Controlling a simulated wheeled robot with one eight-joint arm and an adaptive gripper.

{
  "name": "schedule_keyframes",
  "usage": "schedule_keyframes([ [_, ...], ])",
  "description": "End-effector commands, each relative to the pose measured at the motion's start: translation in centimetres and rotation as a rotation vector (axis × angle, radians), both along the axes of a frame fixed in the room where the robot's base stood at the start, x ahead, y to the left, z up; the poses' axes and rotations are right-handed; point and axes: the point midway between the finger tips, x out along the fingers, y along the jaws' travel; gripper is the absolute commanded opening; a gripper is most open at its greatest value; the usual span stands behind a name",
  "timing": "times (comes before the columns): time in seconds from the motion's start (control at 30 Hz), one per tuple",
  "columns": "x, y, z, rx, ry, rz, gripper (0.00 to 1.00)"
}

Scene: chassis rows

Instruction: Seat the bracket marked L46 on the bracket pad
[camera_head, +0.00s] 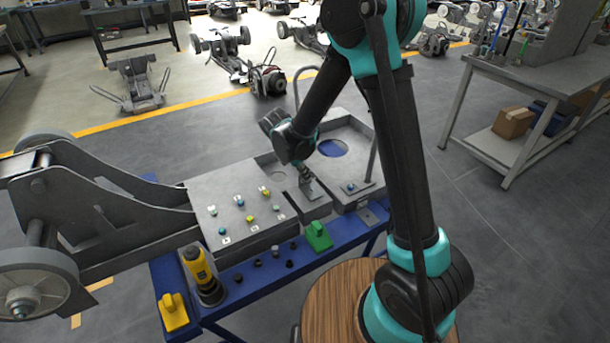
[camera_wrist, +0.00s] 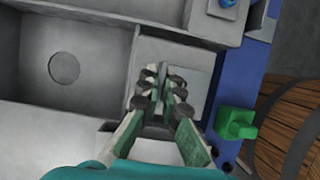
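My gripper (camera_wrist: 164,80) is low over the grey fixture block, its fingers nearly together on the thin upright part of a grey bracket (camera_wrist: 200,78). The bracket's flat plate (camera_head: 313,190) shows just below the fingers in the head view. Its lower side is hidden, so I cannot tell whether it rests fully on the surface below. No L46 mark is readable on it. A green bracket-like piece (camera_head: 318,236) stands on the blue bench edge, right of my gripper in the wrist view (camera_wrist: 237,123). A yellow one (camera_head: 173,312) lies at the bench's front left corner.
A grey panel (camera_head: 205,189) with several coloured knobs lies left of my gripper. A recess with a blue round spot (camera_head: 332,148) is behind it. A yellow-black tool (camera_head: 198,272) and small black pegs line the bench front. A wooden barrel (camera_wrist: 290,125) stands close by.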

Motion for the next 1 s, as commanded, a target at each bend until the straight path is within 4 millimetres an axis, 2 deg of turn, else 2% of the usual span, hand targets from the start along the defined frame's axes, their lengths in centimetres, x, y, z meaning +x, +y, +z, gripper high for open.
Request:
schedule_keyframes([
  [0.9, 0.0, 0.0, -2.2, 0.0, 0.0, 0.0, 0.0],
  [0.93, 0.0, 0.0, -2.2, 0.0, 0.0, 0.0, 0.08],
  [1.0, 0.0, 0.0, -2.2, 0.0, 0.0, 0.0, 0.17],
])
